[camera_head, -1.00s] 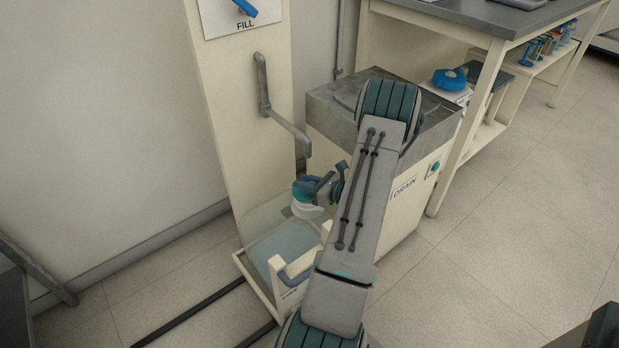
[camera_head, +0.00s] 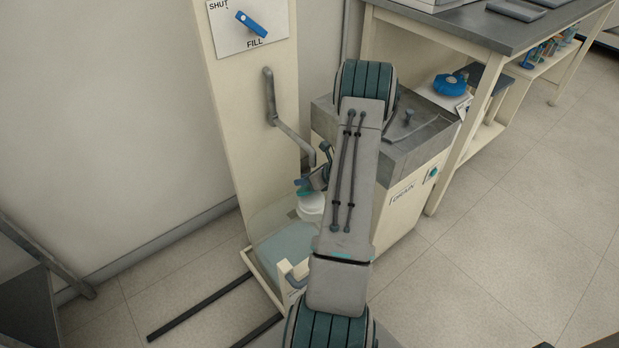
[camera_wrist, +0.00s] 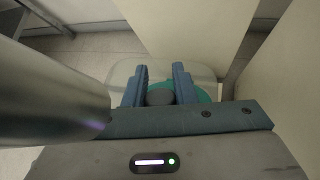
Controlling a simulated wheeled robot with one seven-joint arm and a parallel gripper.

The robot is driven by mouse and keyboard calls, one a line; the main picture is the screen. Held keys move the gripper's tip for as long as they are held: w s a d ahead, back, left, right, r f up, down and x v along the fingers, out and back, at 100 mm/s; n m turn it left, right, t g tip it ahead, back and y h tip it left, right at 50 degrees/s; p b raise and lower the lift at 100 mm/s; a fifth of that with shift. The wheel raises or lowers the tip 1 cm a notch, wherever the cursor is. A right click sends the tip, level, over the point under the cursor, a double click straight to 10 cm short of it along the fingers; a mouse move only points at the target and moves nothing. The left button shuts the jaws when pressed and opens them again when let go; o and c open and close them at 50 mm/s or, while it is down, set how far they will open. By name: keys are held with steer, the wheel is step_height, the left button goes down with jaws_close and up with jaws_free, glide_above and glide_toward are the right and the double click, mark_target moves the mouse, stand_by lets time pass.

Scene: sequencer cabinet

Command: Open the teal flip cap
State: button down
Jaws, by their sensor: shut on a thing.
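The teal flip cap (camera_head: 306,191) sits on top of a white container neck (camera_head: 311,208) above a pale, see-through tank on the cart. In the wrist view the teal cap (camera_wrist: 203,95) shows beside and behind my fingers, with a dark grey round piece between them. My gripper (camera_head: 314,180) is at the cap, partly hidden by my arm in the head view. In the wrist view my gripper's (camera_wrist: 160,76) two blue fingers are closed in on the cap's grey piece. How far the lid is lifted cannot be told.
A bent grey pipe (camera_head: 285,124) hangs from the cream panel close above my gripper. A grey-topped drain cabinet (camera_head: 415,150) stands right of my arm. A workbench (camera_head: 480,35) is at the back right.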

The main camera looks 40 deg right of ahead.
steer(key=c, duration=1.2)
jaws_free()
steer(key=p+v, duration=0.2)
steer(key=v, duration=1.2)
steer(key=shift+p, duration=0.3)
steer(key=shift+a+f, duration=0.1)
